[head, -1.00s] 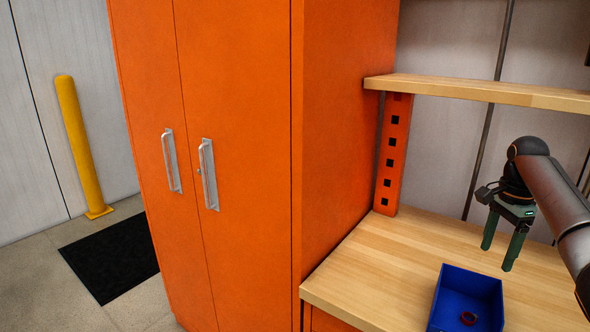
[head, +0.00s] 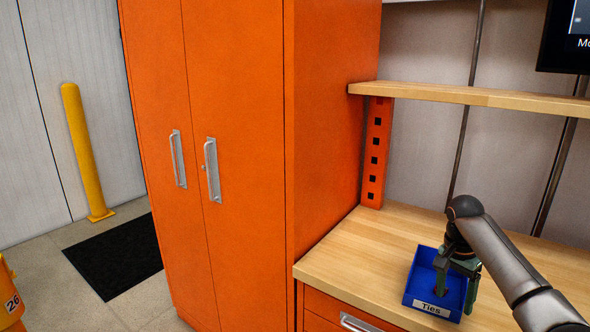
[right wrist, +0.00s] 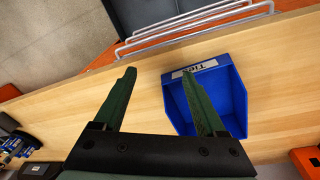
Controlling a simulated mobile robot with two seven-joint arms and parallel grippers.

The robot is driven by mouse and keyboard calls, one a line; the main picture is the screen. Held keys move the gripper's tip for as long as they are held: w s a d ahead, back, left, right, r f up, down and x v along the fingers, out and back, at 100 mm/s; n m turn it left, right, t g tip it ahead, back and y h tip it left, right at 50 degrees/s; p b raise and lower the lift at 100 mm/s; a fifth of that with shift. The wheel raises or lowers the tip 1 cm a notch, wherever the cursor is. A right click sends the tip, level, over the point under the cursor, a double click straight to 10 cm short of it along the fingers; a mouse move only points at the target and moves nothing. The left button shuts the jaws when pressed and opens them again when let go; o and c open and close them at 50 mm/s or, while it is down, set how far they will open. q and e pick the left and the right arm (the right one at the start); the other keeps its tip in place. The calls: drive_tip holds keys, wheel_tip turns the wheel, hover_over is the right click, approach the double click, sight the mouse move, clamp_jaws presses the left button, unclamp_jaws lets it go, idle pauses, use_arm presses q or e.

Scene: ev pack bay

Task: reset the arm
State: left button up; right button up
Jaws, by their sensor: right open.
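My right gripper (head: 453,300) is open, with its two green fingers pointing down over the blue bin labelled "Ties" (head: 431,308) in the head view. In the right wrist view the fingers of the right gripper (right wrist: 157,74) are spread apart with nothing between them. One finger overlaps the blue bin (right wrist: 236,92) there; I cannot tell whether it touches it. The visible part of the bin's inside looks empty, but the fingers hide some of it. My left gripper is not in view.
The wooden bench (head: 345,262) has clear room left of the bin. A wooden shelf (head: 470,97) and a dark screen (head: 566,38) are above. A tall orange cabinet (head: 240,90) stands at the left.

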drive_tip(key=s+a+f+n+t+y, duration=0.1)
drive_tip(key=s+a+f+n+t, duration=0.1)
drive_tip(key=s+a+f+n, duration=1.15)
drive_tip(key=s+a+n+t, duration=0.1)
drive_tip(key=s+a, duration=0.2)
drive_tip(key=s, duration=0.7)
drive_tip(key=s+a+t, duration=0.1)
drive_tip(key=s+a, duration=0.1)
drive_tip(key=s, duration=0.8)
drive_tip(key=w+a+f+t+y, duration=0.1)
drive_tip(key=w+a+f+t, duration=0.1)
drive_tip(key=f, duration=0.4)
drive_tip(key=w+a+f+t+y, duration=0.1)
drive_tip(key=w+a+f+t, duration=0.1)
drive_tip(key=f, duration=0.3)
drive_tip(key=shift+w+a+f+t+y, duration=0.15)
drive_tip(key=shift+a+f+t+y, duration=0.25)
drive_tip(key=shift+t, duration=0.3)
